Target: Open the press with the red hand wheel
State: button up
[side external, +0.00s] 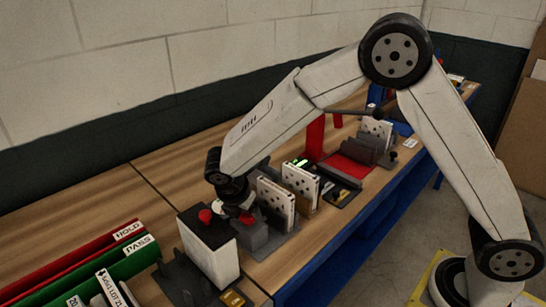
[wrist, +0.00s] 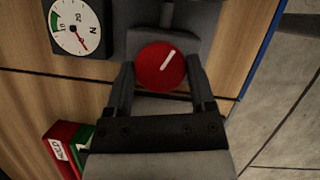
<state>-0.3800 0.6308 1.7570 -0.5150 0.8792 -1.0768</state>
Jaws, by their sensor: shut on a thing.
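The red hand wheel (wrist: 160,66) is a round red disc with a white line slanting up to the right in the wrist view. It sits at the end of a grey block (wrist: 170,42), the near part of the press. My gripper (wrist: 160,72) has one finger on each side of the wheel and is shut on it. In the side external view my gripper (side external: 237,205) is low over the bench, with the red wheel (side external: 247,218) partly hidden beside it.
A force gauge (wrist: 75,27) marked N stands left of the press. A white box with a red knob (side external: 205,216) is close to my gripper. The green PASS bin (side external: 122,262) and red HOLD bin (side external: 85,255) lie left.

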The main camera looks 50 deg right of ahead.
jog(key=n+t, duration=0.1)
jog(key=n, duration=0.3)
jog(key=shift+s+n+t+y, duration=0.1)
jog(key=shift+n+t+y, duration=0.2)
jog(key=shift+t, duration=0.1)
jog(key=n+t+y, duration=0.1)
jog(key=n, duration=0.2)
jog(key=shift+d+n, duration=0.1)
jog(key=shift+n, duration=0.3)
jog(key=n+y, duration=0.1)
jog(key=n, duration=0.2)
jog(key=shift+d+n+t, duration=0.1)
jog(key=shift+n+t, duration=0.2)
jog(key=shift+n, duration=0.1)
jog(key=shift+n+y, duration=0.6)
jog(key=shift+n, duration=0.4)
jog(key=shift+s+n+y, duration=0.1)
jog(key=shift+n+y, duration=0.3)
jog(key=shift+n, duration=0.5)
jog(key=o, duration=1.2)
